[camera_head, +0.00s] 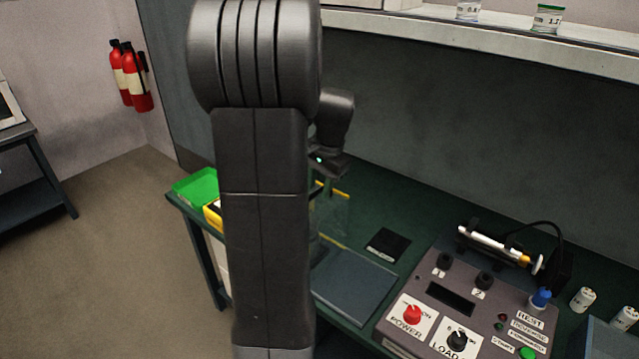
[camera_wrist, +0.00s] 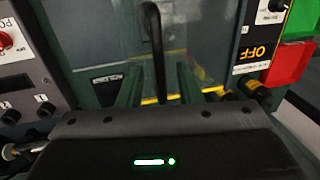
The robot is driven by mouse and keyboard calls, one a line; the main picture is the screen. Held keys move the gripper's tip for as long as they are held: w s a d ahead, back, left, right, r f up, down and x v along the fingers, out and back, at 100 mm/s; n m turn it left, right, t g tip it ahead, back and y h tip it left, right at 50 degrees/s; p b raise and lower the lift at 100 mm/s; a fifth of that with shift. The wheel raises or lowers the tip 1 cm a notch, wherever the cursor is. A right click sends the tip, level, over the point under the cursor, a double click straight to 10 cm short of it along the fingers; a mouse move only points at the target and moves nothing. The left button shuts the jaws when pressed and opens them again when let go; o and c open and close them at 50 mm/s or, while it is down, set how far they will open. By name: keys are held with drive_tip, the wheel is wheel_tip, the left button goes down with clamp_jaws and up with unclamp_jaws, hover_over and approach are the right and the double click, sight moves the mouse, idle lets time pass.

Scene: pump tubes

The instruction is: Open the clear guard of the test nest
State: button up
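The clear guard (camera_head: 335,217) of the test nest stands on the green bench in the head view, largely hidden behind my arm. In the wrist view its see-through panel (camera_wrist: 105,45) fills the upper middle, with a yellow edge below. A black bar-like handle (camera_wrist: 154,45) runs down the picture in front of it. My gripper (camera_wrist: 160,85) is open, with one finger on each side of the handle and gaps visible. In the head view my gripper (camera_head: 328,186) is above the guard, partly hidden by my arm. Contact with the handle cannot be told.
A control box (camera_head: 465,310) with a red power knob stands at the right front. A dark flat plate (camera_head: 355,283) and a small black pad (camera_head: 388,245) lie beside it. A green bin (camera_head: 195,187) is at the left end. White-capped tubes (camera_head: 582,299) stand far right.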

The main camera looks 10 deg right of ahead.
clamp_jaws()
drive_tip(key=shift+s+d, duration=0.1)
drive_tip(key=s+d, duration=1)
drive_tip(key=s, duration=0.3)
drive_tip(key=shift+w, duration=0.1)
unclamp_jaws()
drive_tip(key=shift+r, duration=0.15)
wheel_tip(320, 180, up, 13)
drive_tip(key=s+d, duration=0.1)
drive_tip(key=s, duration=0.1)
drive_tip(key=shift+d+r+b, duration=0.15)
drive_tip(key=shift+d+b, duration=0.15)
drive_tip(key=shift+b, duration=0.15)
